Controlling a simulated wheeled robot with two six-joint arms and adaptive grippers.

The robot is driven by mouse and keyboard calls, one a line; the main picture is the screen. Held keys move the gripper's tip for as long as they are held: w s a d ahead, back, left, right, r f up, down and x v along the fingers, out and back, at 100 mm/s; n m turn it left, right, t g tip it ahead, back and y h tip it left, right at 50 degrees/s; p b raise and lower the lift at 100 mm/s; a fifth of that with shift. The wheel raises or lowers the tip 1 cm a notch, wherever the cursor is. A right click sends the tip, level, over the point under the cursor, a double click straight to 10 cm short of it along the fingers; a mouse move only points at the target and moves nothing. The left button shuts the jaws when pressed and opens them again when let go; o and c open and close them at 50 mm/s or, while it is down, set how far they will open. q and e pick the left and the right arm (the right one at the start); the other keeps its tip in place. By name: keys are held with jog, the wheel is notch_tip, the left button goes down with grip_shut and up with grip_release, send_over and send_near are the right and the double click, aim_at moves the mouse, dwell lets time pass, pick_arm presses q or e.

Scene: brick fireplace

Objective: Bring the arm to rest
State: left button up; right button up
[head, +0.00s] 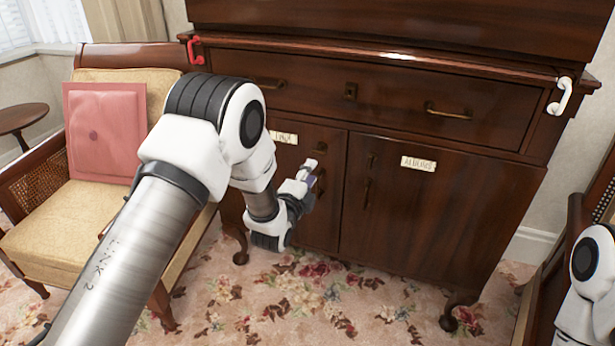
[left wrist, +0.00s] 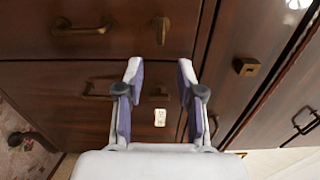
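My left arm reaches in from the left in the head view, across the armchair's side, with its wrist bent down in front of a dark wooden cabinet (head: 440,220). My left gripper (head: 308,172) is small and partly hidden by its own wrist there, close before the cabinet's left door. In the left wrist view its two fingers (left wrist: 160,68) are apart with nothing between them. The cabinet front (left wrist: 50,75) with brass handles lies beyond them; contact cannot be told. Only a white part of my right arm shows at the right edge; the right gripper is out of view.
An armchair (head: 80,210) with a pink cushion (head: 105,130) stands at left, near my arm. Red (head: 195,50) and white (head: 560,95) handsets hang at the cabinet's corners. A small round table (head: 20,118) stands far left. Floral carpet (head: 350,290) before the cabinet is clear.

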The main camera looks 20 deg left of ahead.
pick_arm(q)
jog(key=shift+s, duration=0.7)
jog(key=s+a+f+g, duration=0.2)
jog(key=s+f+g, duration=0.35)
jog(key=f, duration=0.85)
jog(key=s+f+n+g, duration=0.4)
jog(key=s+f, duration=0.4)
jog(key=s, duration=0.5)
jog(key=s+f+n+g, duration=0.3)
jog(key=s+f+n, duration=0.3)
jog(key=s, duration=0.6)
jog(key=s+f+n+g, duration=0.2)
jog(key=s+n+g, duration=0.5)
jog(key=s, duration=0.7)
notch_tip(320, 180, up, 24)
jog(key=n+t+p, duration=0.1)
jog(key=n+p, duration=0.1)
jog(key=p, duration=2.2)
jog(key=shift+w+a+y, duration=0.15)
jog(key=shift+w+y, duration=0.05)
jog(key=shift+y, duration=0.1)
